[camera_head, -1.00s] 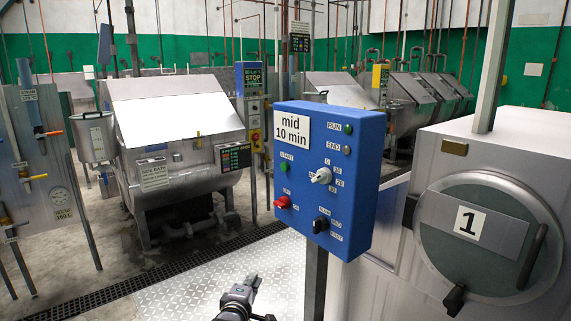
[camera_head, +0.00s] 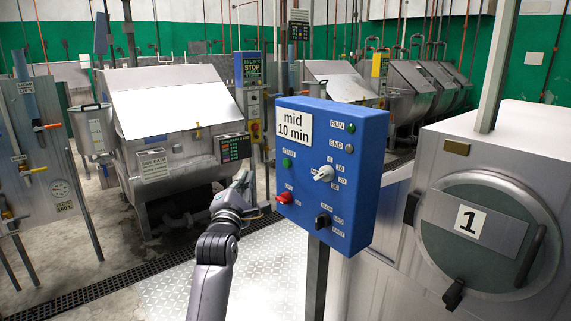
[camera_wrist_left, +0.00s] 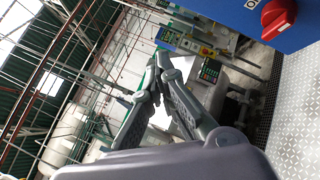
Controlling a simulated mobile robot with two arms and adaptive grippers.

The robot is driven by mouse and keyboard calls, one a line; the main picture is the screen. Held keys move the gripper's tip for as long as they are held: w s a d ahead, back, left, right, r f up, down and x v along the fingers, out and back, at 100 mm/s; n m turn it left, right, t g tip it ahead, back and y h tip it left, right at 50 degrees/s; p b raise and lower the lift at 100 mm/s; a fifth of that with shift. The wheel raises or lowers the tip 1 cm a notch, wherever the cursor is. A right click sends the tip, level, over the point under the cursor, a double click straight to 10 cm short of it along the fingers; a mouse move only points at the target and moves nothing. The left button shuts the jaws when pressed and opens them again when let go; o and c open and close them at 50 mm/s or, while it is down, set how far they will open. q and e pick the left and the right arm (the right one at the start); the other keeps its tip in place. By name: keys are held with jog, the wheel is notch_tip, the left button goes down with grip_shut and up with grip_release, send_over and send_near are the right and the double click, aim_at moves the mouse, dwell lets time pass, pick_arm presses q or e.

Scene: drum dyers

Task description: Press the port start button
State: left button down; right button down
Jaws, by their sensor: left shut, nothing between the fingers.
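The blue control box (camera_head: 330,172) stands on a post in the middle of the head view and carries a "mid 10 min" sign. Its green start button (camera_head: 287,162) is on the left part of the face, under a small label. My left gripper (camera_head: 246,178) is raised just left of the box, apart from the button. It is shut and empty, and its fingers (camera_wrist_left: 156,70) come together in the left wrist view. There the box's blue corner (camera_wrist_left: 240,18) shows at the upper right, and the green button is out of view. My right gripper is not in view.
A drum machine marked 1 (camera_head: 490,215) stands right. A steel dyeing vat (camera_head: 180,140) stands behind my left arm.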

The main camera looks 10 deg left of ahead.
aim_at(287, 163)
pick_arm(q)
jog(key=w+d+b, duration=0.3)
jog(key=w+d, duration=0.2)
jog(key=w, duration=0.2)
jog(key=shift+d+b, duration=0.25)
jog(key=shift+b, duration=0.15)
jog(key=shift+w+d, duration=0.1)
jog(key=shift+w, duration=0.05)
dwell(1.3)
jog(key=shift+w+d, duration=0.15)
jog(key=shift+w, duration=0.05)
jog(key=shift+w+d, duration=0.3)
jog(key=shift+w, duration=0.05)
dwell(0.9)
jog(key=shift+s+a, duration=0.1)
jog(key=shift+a, duration=0.05)
jog(key=shift+s+a+p, duration=0.35)
jog(key=shift+s+p, duration=0.05)
jog(key=shift+s, duration=0.2)
